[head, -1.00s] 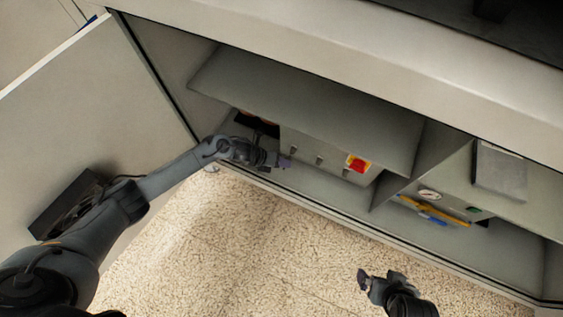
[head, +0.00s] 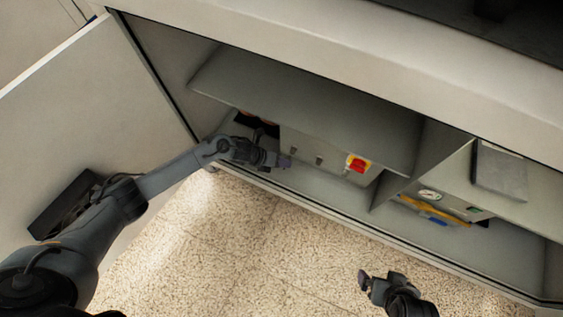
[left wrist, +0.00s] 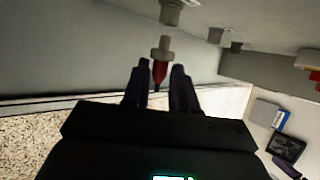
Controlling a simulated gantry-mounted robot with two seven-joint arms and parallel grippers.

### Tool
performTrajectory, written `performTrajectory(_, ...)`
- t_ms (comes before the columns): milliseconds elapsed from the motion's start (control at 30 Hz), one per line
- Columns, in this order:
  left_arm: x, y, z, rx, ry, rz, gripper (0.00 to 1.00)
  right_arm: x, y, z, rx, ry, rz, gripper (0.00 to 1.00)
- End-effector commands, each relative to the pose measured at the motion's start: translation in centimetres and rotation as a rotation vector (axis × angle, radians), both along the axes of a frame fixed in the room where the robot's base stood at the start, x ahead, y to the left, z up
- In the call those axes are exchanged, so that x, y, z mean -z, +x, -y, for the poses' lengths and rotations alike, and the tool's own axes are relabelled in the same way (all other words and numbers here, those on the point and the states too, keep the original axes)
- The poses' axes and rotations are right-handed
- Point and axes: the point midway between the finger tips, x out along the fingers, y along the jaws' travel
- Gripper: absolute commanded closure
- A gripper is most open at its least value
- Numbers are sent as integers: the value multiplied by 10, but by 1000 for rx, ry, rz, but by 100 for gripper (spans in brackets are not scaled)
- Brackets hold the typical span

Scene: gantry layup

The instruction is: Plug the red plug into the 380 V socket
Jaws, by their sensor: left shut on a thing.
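The red plug (left wrist: 160,71) stands between the two fingers of my left gripper (left wrist: 159,84), which is shut on it. Its grey head points up in the left wrist view, at a grey socket (left wrist: 172,10) on the panel. A small gap shows between the plug's head and that socket. More grey sockets (left wrist: 216,36) sit to the right of it. In the head view my left gripper (head: 284,162) is inside the cabinet at the panel's left end; the plug is hard to see there. I cannot read any 380 V label. My right gripper (head: 377,282) is over the floor, away from the cabinet.
The panel box (head: 333,165) carries a red and yellow switch (head: 357,163). A shelf (head: 310,110) overhangs my left gripper. A divider (head: 408,178) separates a right bay with a gauge (head: 429,195) and a yellow and blue item (head: 435,212). The open door (head: 80,110) stands left.

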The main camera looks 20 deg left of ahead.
Motion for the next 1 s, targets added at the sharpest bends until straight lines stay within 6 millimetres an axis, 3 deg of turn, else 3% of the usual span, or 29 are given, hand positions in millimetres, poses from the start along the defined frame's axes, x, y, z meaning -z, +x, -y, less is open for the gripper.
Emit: performTrajectory(1000, 1, 23, 1, 1, 0, 1, 100, 12, 0, -1, 4, 5, -1, 0)
